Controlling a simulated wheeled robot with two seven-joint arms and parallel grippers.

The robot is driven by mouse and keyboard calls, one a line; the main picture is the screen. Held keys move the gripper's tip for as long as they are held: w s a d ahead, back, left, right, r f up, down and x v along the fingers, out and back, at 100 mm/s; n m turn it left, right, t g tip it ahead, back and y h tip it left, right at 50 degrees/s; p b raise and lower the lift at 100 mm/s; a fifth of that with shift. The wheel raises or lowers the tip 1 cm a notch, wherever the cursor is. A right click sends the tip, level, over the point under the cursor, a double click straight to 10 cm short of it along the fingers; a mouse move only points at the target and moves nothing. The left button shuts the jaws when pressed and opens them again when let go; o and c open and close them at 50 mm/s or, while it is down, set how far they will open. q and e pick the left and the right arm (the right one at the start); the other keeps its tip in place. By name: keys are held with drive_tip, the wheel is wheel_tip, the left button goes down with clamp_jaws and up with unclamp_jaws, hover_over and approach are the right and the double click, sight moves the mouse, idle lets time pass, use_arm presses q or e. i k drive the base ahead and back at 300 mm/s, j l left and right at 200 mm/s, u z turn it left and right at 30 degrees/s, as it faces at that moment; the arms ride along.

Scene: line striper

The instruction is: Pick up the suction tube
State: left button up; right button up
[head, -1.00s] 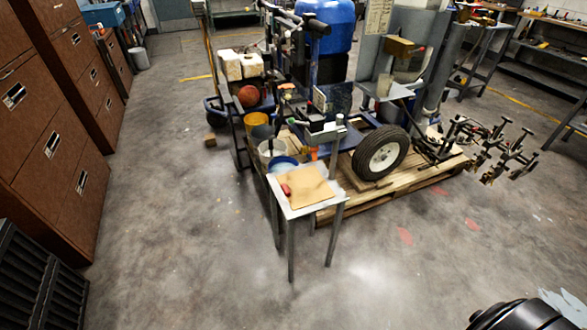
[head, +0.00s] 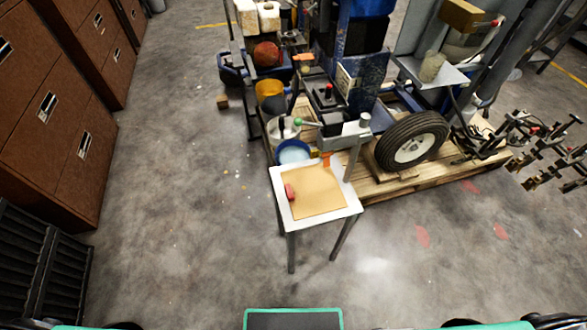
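I cannot tell for certain which thing is the suction tube. A thin dark hose hangs below the grey shelf (head: 432,72) of the line striper machine (head: 345,90), at the upper right. A grey post with a horizontal arm (head: 345,134) stands at the back right of the small white table (head: 352,207). A brown sheet (head: 318,195) and a small red object (head: 290,192) lie on the table.
A wooden pallet (head: 395,183) with a wheel (head: 411,141) lies behind the table. Buckets, including a blue-rimmed one (head: 293,152), stand at its left. Brown cabinets (head: 50,120) and a black crate (head: 40,265) line the left. The floor in front of the table is clear.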

sight(281, 119)
drive_tip(key=z, duration=0.75)
drive_tip(key=j+z, duration=1.2)
drive_tip(key=k+j+z, duration=0.1)
drive_tip(key=j+z, duration=0.15)
drive_tip(key=z, duration=0.15)
drive_tip(key=k+j, duration=0.15)
drive_tip(key=j, duration=0.2)
drive_tip(key=k+j+z, duration=0.1)
drive_tip(key=j, duration=0.25)
drive_tip(key=k+j, duration=0.25)
drive_tip(key=k+j+z, duration=0.1)
drive_tip(key=j, duration=0.35)
drive_tip(key=k, duration=0.05)
